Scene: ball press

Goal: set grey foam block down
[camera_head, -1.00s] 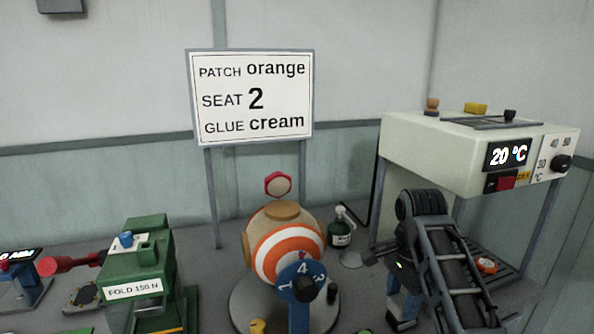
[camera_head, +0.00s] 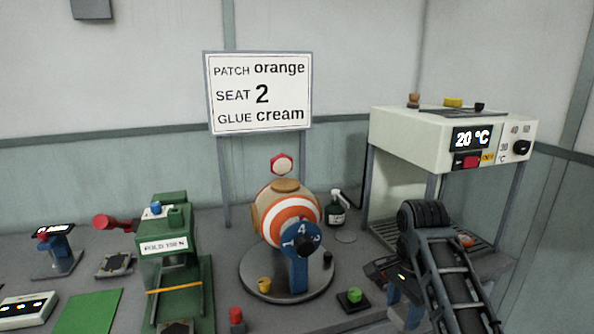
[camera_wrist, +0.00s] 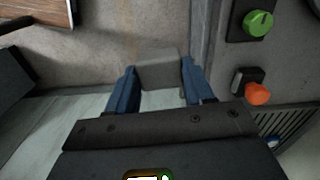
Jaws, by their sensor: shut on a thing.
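In the wrist view the grey foam block (camera_wrist: 158,68) sits between the two blue fingers of my gripper (camera_wrist: 157,82), which are shut on it. The block is beyond the dark gripper body, over or near a grey surface; I cannot tell whether it touches that surface. In the head view my gripper (camera_head: 402,306) is at the lower right, in front of the heater's stand. My arm hides much of it, and the block cannot be made out there.
A green knob (camera_wrist: 258,22) and an orange knob (camera_wrist: 258,94) lie right of the fingers. The striped ball (camera_head: 290,218) sits on a round base (camera_head: 258,284). A green press (camera_head: 176,262) stands left. The white heater (camera_head: 420,140) stands behind my arm.

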